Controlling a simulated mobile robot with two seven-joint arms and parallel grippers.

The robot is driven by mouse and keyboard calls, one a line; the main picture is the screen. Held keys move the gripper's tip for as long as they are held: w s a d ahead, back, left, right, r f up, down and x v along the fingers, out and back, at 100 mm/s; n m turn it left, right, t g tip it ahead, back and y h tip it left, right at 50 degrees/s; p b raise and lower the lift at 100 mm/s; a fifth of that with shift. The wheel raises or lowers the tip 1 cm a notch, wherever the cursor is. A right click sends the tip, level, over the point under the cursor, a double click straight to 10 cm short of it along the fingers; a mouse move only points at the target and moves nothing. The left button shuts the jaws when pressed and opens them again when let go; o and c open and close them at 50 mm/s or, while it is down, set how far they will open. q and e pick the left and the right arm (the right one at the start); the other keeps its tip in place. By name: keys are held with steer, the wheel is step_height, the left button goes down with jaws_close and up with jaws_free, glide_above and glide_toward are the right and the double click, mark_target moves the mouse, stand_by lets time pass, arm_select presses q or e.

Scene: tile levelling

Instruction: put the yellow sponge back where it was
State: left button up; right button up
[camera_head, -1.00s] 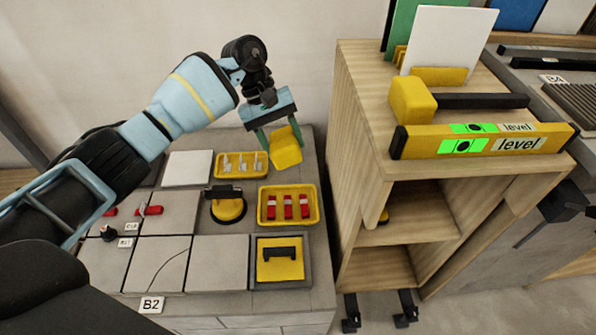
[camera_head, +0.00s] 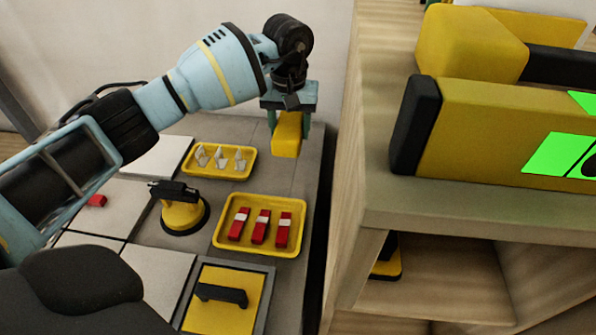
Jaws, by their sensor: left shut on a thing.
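The yellow sponge (camera_head: 287,137) is a small yellow block at the back right of the grey tiled bench. My left gripper (camera_head: 288,118) is shut on it from above, with the fingers at its sides. The sponge is close to the bench top, behind the tray of red pieces and right of the tray of white clips. I cannot tell whether its underside touches the bench. My right gripper is not in view.
A yellow tray (camera_head: 224,161) holds white clips, and another yellow tray (camera_head: 293,246) holds red pieces. A suction cup (camera_head: 182,211) stands on the tiles. A yellow float (camera_head: 217,300) lies in front. The wooden cart (camera_head: 376,200), carrying a yellow level (camera_head: 490,135), stands close on the right.

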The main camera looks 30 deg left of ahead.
mark_target(291, 170)
arm_select(q)
steer(key=shift+s+f, duration=0.1)
steer(key=shift+f, duration=0.2)
step_height(291, 170, down, 4)
steer(key=shift+r+b, duration=0.1)
steer(key=shift+b, duration=0.7)
steer(key=shift+f, duration=0.7)
step_height(291, 170, down, 4)
steer(key=shift+f+b, duration=0.15)
steer(key=shift+b, duration=0.85)
